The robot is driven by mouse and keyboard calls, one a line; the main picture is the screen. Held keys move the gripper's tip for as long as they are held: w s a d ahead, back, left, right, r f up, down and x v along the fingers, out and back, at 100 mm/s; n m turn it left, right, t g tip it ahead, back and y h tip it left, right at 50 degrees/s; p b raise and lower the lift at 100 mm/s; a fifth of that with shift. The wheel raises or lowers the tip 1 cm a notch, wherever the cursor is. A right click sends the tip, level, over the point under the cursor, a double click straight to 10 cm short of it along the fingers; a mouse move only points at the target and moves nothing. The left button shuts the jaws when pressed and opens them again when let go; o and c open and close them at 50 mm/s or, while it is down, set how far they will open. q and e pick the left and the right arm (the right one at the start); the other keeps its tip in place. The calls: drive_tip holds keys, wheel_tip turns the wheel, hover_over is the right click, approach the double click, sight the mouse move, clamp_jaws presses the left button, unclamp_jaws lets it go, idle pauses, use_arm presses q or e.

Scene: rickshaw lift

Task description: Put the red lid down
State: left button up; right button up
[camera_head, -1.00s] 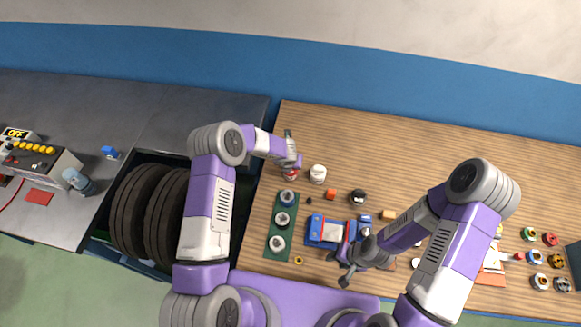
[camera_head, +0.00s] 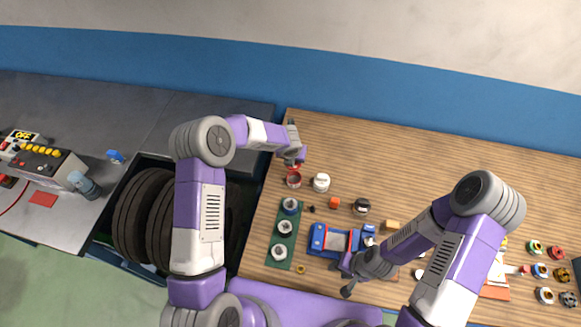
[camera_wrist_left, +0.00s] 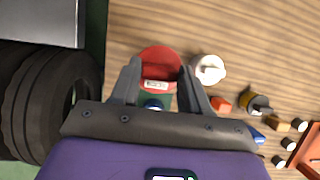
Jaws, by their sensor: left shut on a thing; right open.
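The red lid (camera_wrist_left: 160,62) is round and sits between the fingers of my left gripper (camera_wrist_left: 160,72) in the left wrist view. A white label shows just below its red top. In the head view my left gripper (camera_head: 294,160) is at the left part of the wooden table, shut, with a sliver of red at its tip. A red round container (camera_head: 294,180) stands just below it in the picture. My right gripper (camera_head: 346,276) is open and empty beside the blue, white and red block (camera_head: 333,240). Its fingertips are partly hidden by the arm.
A white jar (camera_head: 321,182) stands right of the red container, with a small orange cube (camera_head: 335,203) and a black-and-white round piece (camera_head: 361,205) nearby. A green strip (camera_head: 278,265) holds round pieces. The far part of the wooden table (camera_head: 430,155) is clear.

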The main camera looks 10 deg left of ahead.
wheel_tip(320, 180, down, 3)
drive_tip(key=b, duration=0.2)
drive_tip(key=shift+f+b, duration=0.15)
drive_tip(key=shift+b, duration=0.25)
use_arm(q)
drive_tip(key=a+f, duration=0.2)
drive_tip(key=f, duration=0.1)
drive_tip(key=w+a+f, duration=0.1)
drive_tip(key=a+f, duration=0.5)
drive_tip(key=shift+w+a+f, duration=0.25)
drive_tip(key=shift+w, duration=0.15)
wheel_tip(320, 180, down, 4)
drive_tip(key=shift+r, duration=0.2)
drive_tip(key=shift+f, duration=0.45)
drive_tip(key=shift+a, duration=0.1)
drive_tip(key=shift+f, duration=0.1)
drive_tip(key=o, duration=1)
use_arm(e)
drive_tip(key=shift+f, duration=0.1)
